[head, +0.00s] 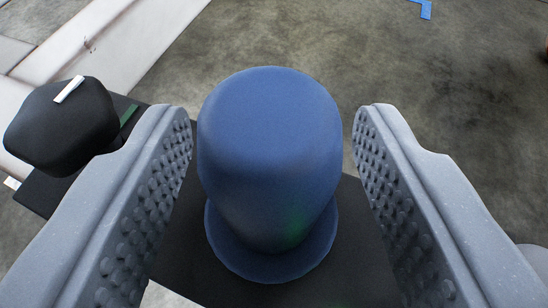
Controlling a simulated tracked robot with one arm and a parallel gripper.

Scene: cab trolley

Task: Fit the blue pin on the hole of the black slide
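A blue pin (268,140) with a rounded, wide top and a flared round base stands in the middle of the head view. It rests on a flat black surface (362,240), which may be the black slide. No hole shows. My gripper (274,140) is open, with one grey studded finger on each side of the pin. A gap shows between the pin and each finger, clearer on the right. The underside of the pin is hidden.
A black rounded knob (62,125) with a white mark stands at the left, close to the left finger. A pale beam (110,40) runs across the upper left. Grey floor (430,90) lies open at the upper right, with a blue marking (426,10) on it.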

